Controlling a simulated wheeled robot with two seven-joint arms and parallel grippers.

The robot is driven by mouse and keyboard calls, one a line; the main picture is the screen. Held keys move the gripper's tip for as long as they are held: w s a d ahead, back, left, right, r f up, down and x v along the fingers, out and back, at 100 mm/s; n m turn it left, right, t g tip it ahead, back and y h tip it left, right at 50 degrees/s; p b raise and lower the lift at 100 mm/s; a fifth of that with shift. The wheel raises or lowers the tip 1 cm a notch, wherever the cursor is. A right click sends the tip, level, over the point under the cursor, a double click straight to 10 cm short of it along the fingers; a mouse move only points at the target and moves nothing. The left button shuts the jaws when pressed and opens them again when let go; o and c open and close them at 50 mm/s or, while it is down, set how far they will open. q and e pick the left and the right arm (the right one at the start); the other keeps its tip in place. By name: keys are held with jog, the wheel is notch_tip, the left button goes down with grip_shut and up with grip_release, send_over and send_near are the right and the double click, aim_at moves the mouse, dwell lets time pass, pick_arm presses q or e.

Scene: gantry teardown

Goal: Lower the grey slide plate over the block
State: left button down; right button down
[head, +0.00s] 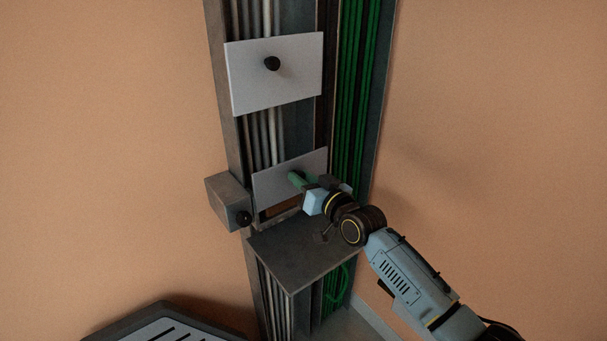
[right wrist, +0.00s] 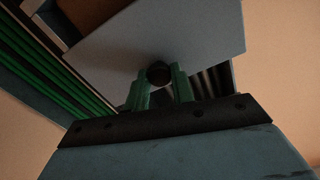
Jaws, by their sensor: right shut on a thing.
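Two grey plates with black knobs sit on the upright gantry in the head view. The upper plate (head: 290,88) is apart from my gripper. My right gripper (head: 298,177) is shut on the black knob of the lower grey slide plate (head: 275,185). In the right wrist view, the green fingers stand on both sides of the dark knob (right wrist: 158,73), with the grey plate (right wrist: 205,35) behind it. A brownish block (head: 279,209) shows in part just below the lower plate's bottom edge; the rest of it is hidden. My left gripper is not in view.
A grey box (head: 226,200) with a black knob juts out on the gantry's left side. A grey shelf (head: 296,258) sticks out below the plate. Green cables (head: 359,80) run down the right channel, pale rods down the left. A slatted dark-framed thing (head: 165,328) stands at bottom left.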

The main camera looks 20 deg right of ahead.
aim_at(294, 194)
notch_tip(294, 194, down, 7)
jog(key=b, duration=0.3)
jog(key=shift+r+b, duration=0.2)
jog(key=shift+b, duration=0.2)
jog(key=shift+s+f, duration=0.1)
jog(key=c, duration=1.2)
grip_release()
jog(key=v, duration=1.3)
jog(key=shift+s+p, duration=0.15)
jog(key=shift+p, duration=0.25)
